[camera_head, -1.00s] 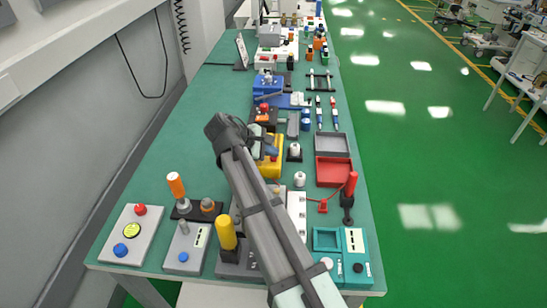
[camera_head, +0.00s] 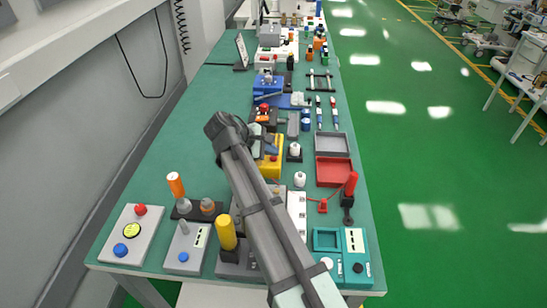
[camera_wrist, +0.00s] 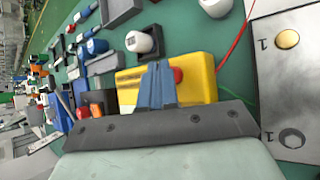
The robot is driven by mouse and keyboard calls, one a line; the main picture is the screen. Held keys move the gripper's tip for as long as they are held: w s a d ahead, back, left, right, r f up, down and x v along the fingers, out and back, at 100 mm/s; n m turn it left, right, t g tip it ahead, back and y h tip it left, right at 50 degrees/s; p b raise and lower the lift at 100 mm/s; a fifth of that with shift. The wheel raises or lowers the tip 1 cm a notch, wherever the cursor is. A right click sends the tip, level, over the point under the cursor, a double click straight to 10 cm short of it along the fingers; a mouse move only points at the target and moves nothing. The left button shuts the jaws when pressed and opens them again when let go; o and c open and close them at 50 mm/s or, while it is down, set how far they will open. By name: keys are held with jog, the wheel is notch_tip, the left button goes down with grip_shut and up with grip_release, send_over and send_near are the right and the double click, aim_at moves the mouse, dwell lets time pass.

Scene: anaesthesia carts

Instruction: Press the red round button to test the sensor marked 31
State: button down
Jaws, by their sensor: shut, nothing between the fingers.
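My gripper (camera_wrist: 157,88) is shut and empty, its blue-grey fingers together. In the wrist view it is in front of a yellow box (camera_wrist: 130,82). A red round button (camera_wrist: 178,76) shows on this box just right of the fingertips, partly hidden by them. I cannot tell whether they touch. In the head view my arm covers part of the yellow box (camera_head: 268,168), and the button is not clear there. Another red round button (camera_head: 140,210) is on a grey panel (camera_head: 148,239) at the front left. I cannot read a mark 31 anywhere.
A metal plate (camera_wrist: 290,85) marked 1, with a gold disc (camera_wrist: 287,39), stands right of the yellow box. White cylinders (camera_wrist: 139,41) stand close behind. A red tray (camera_head: 333,171) lies to the right. The green table (camera_head: 190,125) is clear along its left side.

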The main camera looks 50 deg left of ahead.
aim_at(271, 158)
jog(key=shift+r, duration=0.45)
jog(key=shift+r, duration=2.5)
